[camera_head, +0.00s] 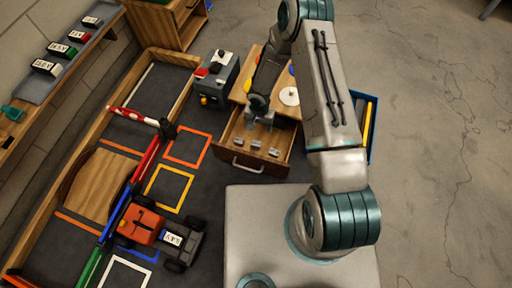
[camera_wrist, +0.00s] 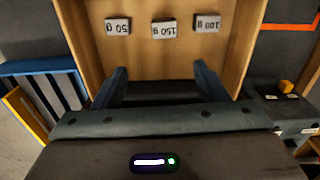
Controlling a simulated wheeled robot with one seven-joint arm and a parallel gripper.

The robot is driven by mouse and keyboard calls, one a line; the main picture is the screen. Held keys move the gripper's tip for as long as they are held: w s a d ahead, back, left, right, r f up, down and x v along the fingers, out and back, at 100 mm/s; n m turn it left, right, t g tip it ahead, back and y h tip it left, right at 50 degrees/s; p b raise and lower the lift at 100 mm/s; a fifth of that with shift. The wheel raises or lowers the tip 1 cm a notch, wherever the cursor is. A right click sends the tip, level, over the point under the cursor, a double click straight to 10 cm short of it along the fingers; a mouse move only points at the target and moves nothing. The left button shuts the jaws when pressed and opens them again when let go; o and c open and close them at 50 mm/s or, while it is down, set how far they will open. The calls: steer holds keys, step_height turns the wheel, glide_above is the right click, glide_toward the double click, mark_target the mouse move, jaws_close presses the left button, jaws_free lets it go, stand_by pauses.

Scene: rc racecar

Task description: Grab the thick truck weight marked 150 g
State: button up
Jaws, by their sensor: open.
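The weight marked 150 g (camera_wrist: 164,30) is a small pale grey block in the middle of a row of three in the open wooden drawer (camera_head: 232,163). It also shows in the head view (camera_head: 256,144). Its label reads upside down in the wrist view. The weight marked 50 g (camera_wrist: 118,26) is to its left and the weight marked 100 g (camera_wrist: 207,23) to its right there. My gripper (camera_wrist: 163,76) is open and empty above the drawer, its fingers to either side of the 150 g weight's line and apart from it. In the head view my gripper (camera_head: 259,117) hangs over the drawer's back part.
A white disc (camera_head: 289,96) lies on the cabinet top. A dark machine (camera_head: 217,78) stands left of the drawer. An orange toy truck (camera_head: 144,225) is on the track mat at lower left. Bare floor (camera_head: 440,130) is to the right.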

steer(key=b, duration=0.3)
glide_above(256, 143)
steer(key=d, duration=0.1)
steer(key=f, duration=0.8)
steer(key=shift+w+f, duration=0.35)
steer(key=shift+f, duration=0.05)
steer(key=f, duration=0.1)
steer(key=f+b, duration=0.1)
steer(key=f, duration=0.1)
steer(key=a+f, duration=0.1)
steer(key=shift+s+f, duration=0.15)
steer(key=shift+s, duration=0.25)
steer(key=shift+f+b, duration=0.35)
steer(key=shift+f, duration=0.1)
steer(key=c, duration=1.2)
